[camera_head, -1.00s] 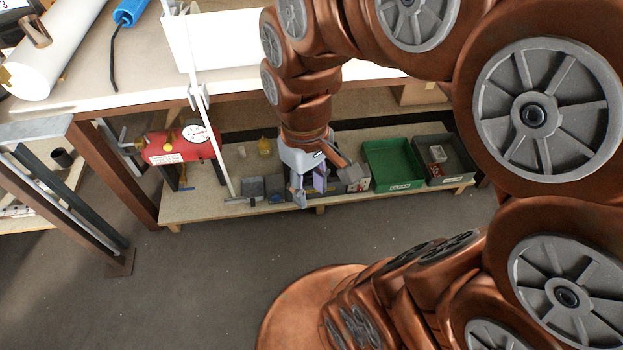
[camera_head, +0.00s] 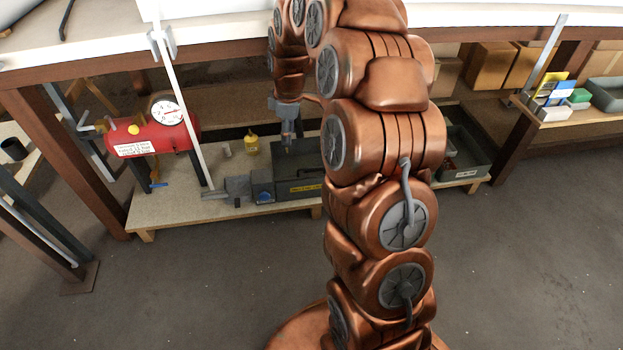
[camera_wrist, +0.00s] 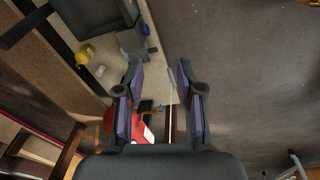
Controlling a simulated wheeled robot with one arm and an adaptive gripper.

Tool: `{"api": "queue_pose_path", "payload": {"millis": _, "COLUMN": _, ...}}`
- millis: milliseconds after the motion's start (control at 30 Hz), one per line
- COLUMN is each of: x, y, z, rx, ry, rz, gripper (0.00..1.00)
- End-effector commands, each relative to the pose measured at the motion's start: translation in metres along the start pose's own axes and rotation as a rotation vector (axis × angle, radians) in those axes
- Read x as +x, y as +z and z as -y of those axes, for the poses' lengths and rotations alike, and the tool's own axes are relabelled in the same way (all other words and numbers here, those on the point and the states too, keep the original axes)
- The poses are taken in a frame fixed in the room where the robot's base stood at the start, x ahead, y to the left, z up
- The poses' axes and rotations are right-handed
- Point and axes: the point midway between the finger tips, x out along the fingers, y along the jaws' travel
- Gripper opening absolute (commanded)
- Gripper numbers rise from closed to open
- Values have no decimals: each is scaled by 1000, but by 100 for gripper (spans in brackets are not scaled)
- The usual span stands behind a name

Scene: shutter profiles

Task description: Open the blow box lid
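The blow box (camera_head: 298,190) is a dark grey box with a yellowish label on its front, standing on the low shelf. My arm covers its right part, and I cannot tell how its lid stands. In the wrist view a dark grey box-like body (camera_wrist: 92,14), probably the same box, is cut off at the top edge, with a dark bar (camera_wrist: 25,25) to its left. My gripper (camera_head: 287,140) points down at the box's rear left in the head view; contact is unclear. In the wrist view its fingers (camera_wrist: 159,76) are apart with nothing between them.
A red tank (camera_head: 155,138) with a gauge stands left on the shelf (camera_head: 165,208). A grey bin (camera_head: 465,155) is right, partly behind my arm. The tabletop edge (camera_head: 220,50) overhangs. Front floor is clear.

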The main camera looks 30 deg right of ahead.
Motion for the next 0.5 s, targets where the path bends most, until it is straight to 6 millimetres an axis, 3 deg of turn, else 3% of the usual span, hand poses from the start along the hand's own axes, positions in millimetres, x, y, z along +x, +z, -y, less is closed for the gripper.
{"api": "queue_pose_path", "payload": {"millis": 33, "x": 40, "y": 7, "z": -14, "rx": -25, "ry": 8, "rz": 2, "gripper": 37}}
{"api": "queue_pose_path", "payload": {"millis": 200, "x": 115, "y": 29, "z": -61, "rx": -123, "ry": 44, "rz": 9, "gripper": 37}}
{"api": "queue_pose_path", "payload": {"millis": 400, "x": 182, "y": 57, "z": -102, "rx": -217, "ry": 81, "rz": 32, "gripper": 37}}
{"api": "queue_pose_path", "payload": {"millis": 500, "x": 200, "y": 66, "z": -115, "rx": -246, "ry": 96, "rz": 40, "gripper": 37}}
